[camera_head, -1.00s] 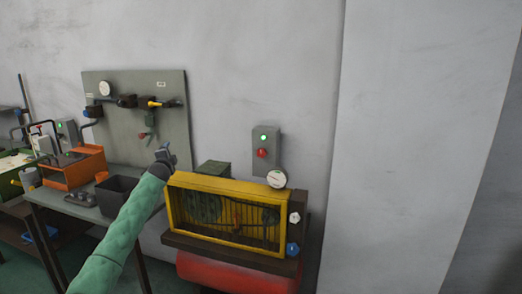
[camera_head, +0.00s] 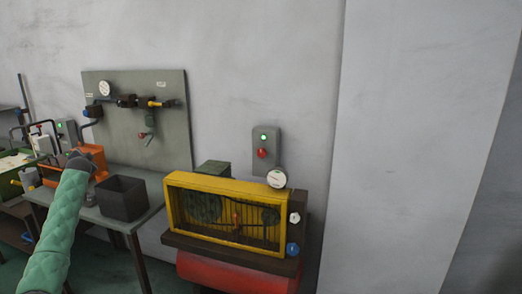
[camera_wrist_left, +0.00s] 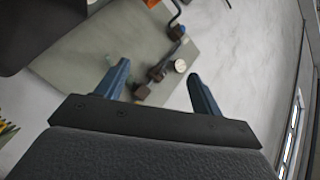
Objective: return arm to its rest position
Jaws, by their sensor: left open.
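My left arm, in a green padded sleeve, comes up from the lower left in the head view. Its gripper (camera_head: 82,158) is in front of the orange machine on the bench, left of the black bin, and is small and partly hidden by the arm. In the left wrist view the gripper (camera_wrist_left: 158,88) has its two blue fingers wide apart with nothing between them. Beyond the fingers is the grey wall panel (camera_wrist_left: 110,50) with its fittings. My right gripper is in neither view.
A black open bin (camera_head: 122,198) stands on the grey bench. The orange machine (camera_head: 93,153) is behind my arm. A yellow-guarded compressor (camera_head: 225,215) on a red tank (camera_head: 235,275) is to the right. The panel (camera_head: 170,120) is on the wall behind. The right wall is bare.

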